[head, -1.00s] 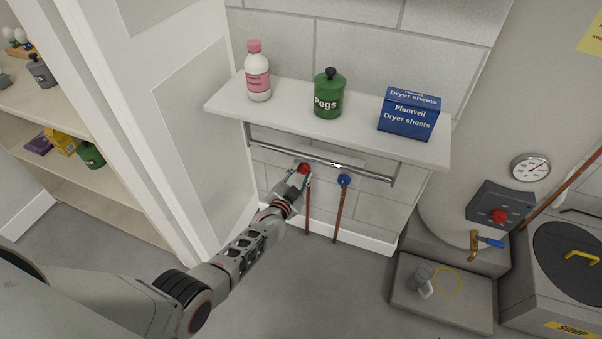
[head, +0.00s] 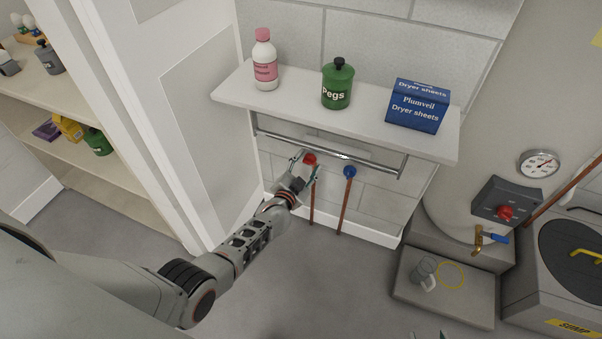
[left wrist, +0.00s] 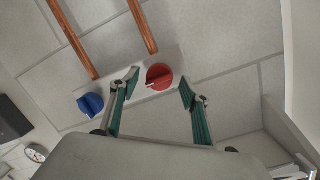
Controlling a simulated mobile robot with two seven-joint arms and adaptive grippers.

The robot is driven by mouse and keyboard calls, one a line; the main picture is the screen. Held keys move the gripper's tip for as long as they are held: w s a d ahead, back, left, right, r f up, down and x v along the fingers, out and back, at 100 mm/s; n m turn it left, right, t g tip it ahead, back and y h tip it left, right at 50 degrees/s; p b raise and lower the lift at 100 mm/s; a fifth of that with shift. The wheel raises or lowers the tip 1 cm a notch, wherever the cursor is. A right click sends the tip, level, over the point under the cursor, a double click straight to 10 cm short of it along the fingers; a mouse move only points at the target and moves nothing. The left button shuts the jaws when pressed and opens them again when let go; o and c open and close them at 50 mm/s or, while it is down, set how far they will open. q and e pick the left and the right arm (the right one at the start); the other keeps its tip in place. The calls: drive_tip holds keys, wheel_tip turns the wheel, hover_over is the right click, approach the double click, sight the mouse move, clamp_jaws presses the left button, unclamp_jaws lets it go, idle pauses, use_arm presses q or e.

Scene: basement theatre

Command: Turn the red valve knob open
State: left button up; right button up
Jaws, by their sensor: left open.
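The red valve knob (head: 310,159) is on the wall beneath the shelf, above a copper pipe. In the left wrist view the red knob (left wrist: 159,76) is round with a pale pointer line, on a light plate. My left gripper (head: 305,168) is open at the red knob. In the left wrist view its teal-lined fingers (left wrist: 160,90) stand apart on either side of the knob, with a gap on both sides; I see no contact. My right gripper is not in view.
A blue knob (head: 350,172) sits just right of the red one. A metal rail (head: 330,150) runs above both, under a shelf (head: 290,104) holding a pink-labelled bottle (head: 265,62), green Pegs jar (head: 338,86) and blue dryer-sheet box (head: 418,107). A door frame stands left.

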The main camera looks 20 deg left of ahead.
use_arm(q)
drive_tip(key=s+r, duration=0.2)
drive_tip(key=s, duration=0.9)
drive_tip(key=shift+s+a, duration=0.2)
drive_tip(key=shift+s, duration=0.1)
drive_tip(key=s+d+r+n+g+p, duration=0.1)
drive_tip(key=s+r+g+p, duration=0.1)
drive_tip(key=s, duration=0.8)
drive_tip(key=s+d+r+n+g+h+p, duration=0.1)
drive_tip(key=s+p, duration=0.3)
drive_tip(key=s, duration=0.6)
drive_tip(key=s+d+r+n+g+h+p, duration=0.1)
drive_tip(key=s+r+g+p, duration=0.1)
drive_tip(key=s, duration=0.9)
drive_tip(key=shift+r+g+p, duration=0.3)
drive_tip(key=shift+r+p, duration=0.25)
drive_tip(key=shift+p, duration=0.4)
use_arm(e)
drive_tip(key=shift+m, duration=0.4)
drive_tip(key=r, duration=0.3)
drive_tip(key=s+r, duration=0.1)
drive_tip(key=r, duration=0.1)
drive_tip(key=shift+a+r, duration=0.15)
drive_tip(key=shift+a, duration=0.25)
